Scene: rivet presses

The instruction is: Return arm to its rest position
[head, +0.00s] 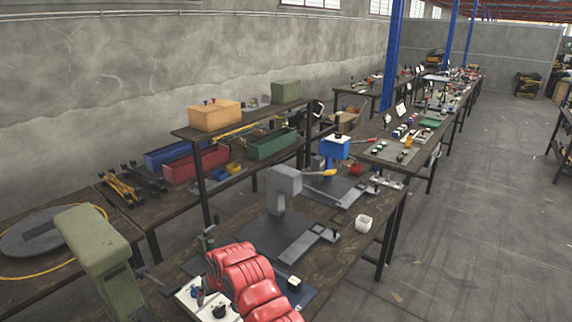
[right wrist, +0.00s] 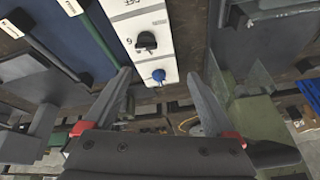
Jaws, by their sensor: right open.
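My right gripper (right wrist: 168,68) shows in the right wrist view with its two grey fingers spread apart and nothing between them. A white control panel (right wrist: 125,22) with a black selector knob (right wrist: 146,42) and a blue button (right wrist: 158,75) appears beyond the fingers. In the head view my red right arm reaches over the near workbench from the bottom edge, beside the white panel (head: 188,302). I cannot make out the fingers clearly there. My left gripper is not in view.
A green press (head: 97,255) stands left of my arm. A grey press (head: 284,182) and a blue press (head: 334,148) stand farther along the bench. A small white cup (head: 363,224) sits near the bench's right edge. The floor (head: 460,230) at right is clear.

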